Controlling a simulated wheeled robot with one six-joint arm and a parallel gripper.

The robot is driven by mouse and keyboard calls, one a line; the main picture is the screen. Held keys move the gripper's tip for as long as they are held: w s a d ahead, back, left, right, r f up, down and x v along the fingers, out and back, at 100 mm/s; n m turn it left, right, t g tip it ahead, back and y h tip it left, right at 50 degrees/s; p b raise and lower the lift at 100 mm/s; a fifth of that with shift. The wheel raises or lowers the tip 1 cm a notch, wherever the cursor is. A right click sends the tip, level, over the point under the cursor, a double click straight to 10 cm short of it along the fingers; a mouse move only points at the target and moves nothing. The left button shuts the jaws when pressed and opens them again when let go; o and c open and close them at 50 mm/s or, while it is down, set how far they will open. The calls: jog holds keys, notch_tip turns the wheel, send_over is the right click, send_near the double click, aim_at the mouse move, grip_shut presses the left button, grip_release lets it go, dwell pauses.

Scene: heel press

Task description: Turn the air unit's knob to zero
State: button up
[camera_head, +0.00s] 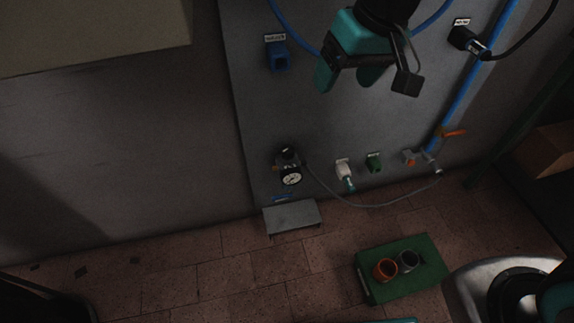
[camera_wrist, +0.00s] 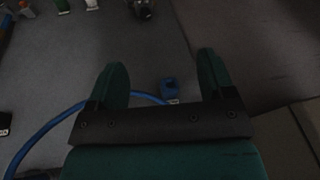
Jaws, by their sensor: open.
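The air unit (camera_head: 289,168) is mounted low on the grey panel in the head view, with a dark knob (camera_head: 287,153) on top and a round white gauge below it. I cannot read the knob's setting. In the wrist view the air unit (camera_wrist: 142,9) is cut off at the top edge. My gripper (camera_head: 345,88) is open and empty in front of the upper panel, well above and to the right of the air unit. Its two teal fingers stand apart in the wrist view (camera_wrist: 158,72).
A blue socket (camera_head: 279,56) is on the panel left of my gripper. A small grey step (camera_head: 292,217) and green block (camera_head: 435,265) stand below.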

aim_at(288, 149)
jog(key=w+a+f+m+t+b, duration=0.1)
jog(key=w+f+b, duration=0.4)
jog(key=f, duration=0.9)
jog(key=w+a+f+h+b, duration=0.1)
jog(key=w+a+f+b, duration=0.3)
jog(key=w+f, duration=0.6)
jog(key=w+a+f+m+t+h+b, duration=0.1)
jog(key=w+f+b, duration=0.6)
jog(key=f, duration=1)
jog(key=shift+w+a+f+m+t+b, duration=0.15)
jog(key=shift+a+f+b, duration=0.1)
jog(key=shift+a, duration=0.15)
jog(key=shift+a+f+m+t+b, duration=0.1)
jog(key=shift+a+m+t+b, duration=0.1)
jog(key=shift+a, duration=0.2)
jog(key=c, duration=0.9)
